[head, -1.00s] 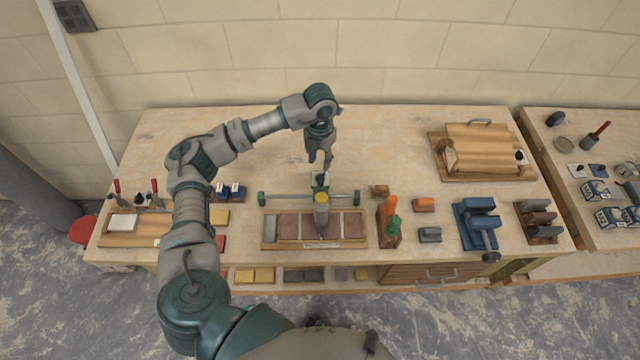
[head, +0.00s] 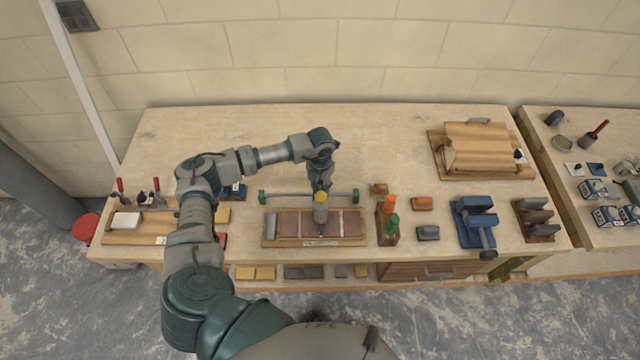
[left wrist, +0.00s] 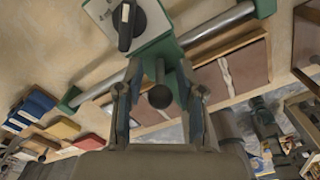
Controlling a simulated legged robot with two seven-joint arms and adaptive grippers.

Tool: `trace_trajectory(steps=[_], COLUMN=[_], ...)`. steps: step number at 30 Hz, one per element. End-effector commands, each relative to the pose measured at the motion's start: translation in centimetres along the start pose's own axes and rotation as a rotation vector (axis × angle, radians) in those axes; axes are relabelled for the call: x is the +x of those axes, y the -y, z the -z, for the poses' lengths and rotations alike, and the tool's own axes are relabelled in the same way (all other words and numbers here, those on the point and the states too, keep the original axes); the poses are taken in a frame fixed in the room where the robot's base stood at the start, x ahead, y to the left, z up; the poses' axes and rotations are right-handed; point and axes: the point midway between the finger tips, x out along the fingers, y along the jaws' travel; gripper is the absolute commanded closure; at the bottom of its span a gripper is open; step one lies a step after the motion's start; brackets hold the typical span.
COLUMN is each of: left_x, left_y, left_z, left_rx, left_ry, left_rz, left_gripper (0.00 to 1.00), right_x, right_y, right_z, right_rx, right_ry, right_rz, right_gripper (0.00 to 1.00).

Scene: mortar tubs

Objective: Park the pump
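I take this unit to be the pump. The left wrist view shows its black dial knob on a pale plate (left wrist: 127,22), a green bracket (left wrist: 165,60) and a black ball (left wrist: 160,97). My right gripper is out of view.
A wooden board with a roll (head: 480,150) lies at the back right. Blue boxes (head: 232,191) sit left. The back middle of the bench is clear.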

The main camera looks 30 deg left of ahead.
Motion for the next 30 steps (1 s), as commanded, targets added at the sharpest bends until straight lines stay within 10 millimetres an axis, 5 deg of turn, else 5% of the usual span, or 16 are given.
trace_trajectory(steps=[1,6,20,30], left_x=[0.0,0.0,0.0,0.0], left_y=[0.0,-0.1,-1.0,-7.3], left_z=[0.0,0.0,0.5,4.6], left_rx=[0.000,0.000,-0.002,-0.006], left_ry=[0.000,0.000,0.000,0.001], left_rz=[0.000,0.002,0.000,-0.003], left_gripper=[0.62,1.00,1.00,1.00], right_x=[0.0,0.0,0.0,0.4], right_y=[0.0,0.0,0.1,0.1], right_z=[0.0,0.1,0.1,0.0], right_rx=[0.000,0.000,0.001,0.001], right_ry=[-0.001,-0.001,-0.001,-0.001], right_rz=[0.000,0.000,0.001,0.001], right_gripper=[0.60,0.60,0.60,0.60])
